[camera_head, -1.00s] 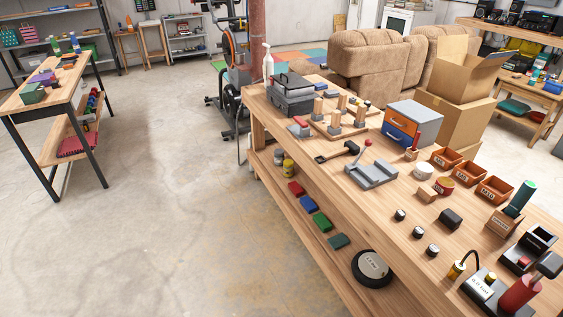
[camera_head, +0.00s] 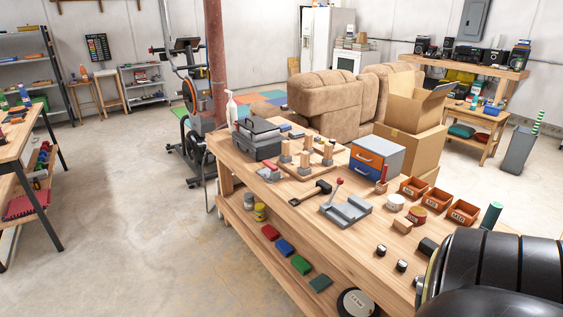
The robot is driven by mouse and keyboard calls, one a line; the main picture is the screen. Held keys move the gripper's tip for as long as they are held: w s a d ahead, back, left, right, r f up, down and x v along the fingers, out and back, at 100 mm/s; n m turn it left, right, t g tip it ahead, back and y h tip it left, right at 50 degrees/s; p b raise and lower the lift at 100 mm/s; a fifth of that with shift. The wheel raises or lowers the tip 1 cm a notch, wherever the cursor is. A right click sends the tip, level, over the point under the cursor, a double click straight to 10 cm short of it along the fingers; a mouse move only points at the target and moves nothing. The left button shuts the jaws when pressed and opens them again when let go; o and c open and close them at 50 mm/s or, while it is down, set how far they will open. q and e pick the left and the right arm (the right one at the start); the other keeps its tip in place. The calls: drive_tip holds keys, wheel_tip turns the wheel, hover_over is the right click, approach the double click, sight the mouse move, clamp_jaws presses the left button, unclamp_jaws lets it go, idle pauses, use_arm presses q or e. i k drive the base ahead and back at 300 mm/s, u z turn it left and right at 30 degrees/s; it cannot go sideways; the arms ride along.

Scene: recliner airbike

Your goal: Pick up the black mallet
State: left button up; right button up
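The black mallet (camera_head: 322,187) lies on the wooden workbench (camera_head: 262,202), near its long left edge. A black part of my own arm fills the lower right corner of the view and hides that end of the bench. Neither my left nor my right gripper shows, and nothing touches the mallet.
Behind the mallet stand a wooden peg board (camera_head: 303,170), a grey toolbox (camera_head: 259,140) and an orange-and-blue drawer box (camera_head: 376,158). Red bins (camera_head: 413,188) line the bench's right side. A lower shelf holds coloured boxes (camera_head: 285,247). The floor left of the bench is clear.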

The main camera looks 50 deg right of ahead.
sight(322, 185)
drive_tip(key=z, duration=0.15)
drive_tip(key=i, duration=2)
drive_tip(key=z, duration=0.9)
drive_tip(key=i, duration=1.6)
drive_tip(key=z, duration=1.95)
drive_tip(key=i, duration=0.8)
drive_tip(key=z, duration=0.65)
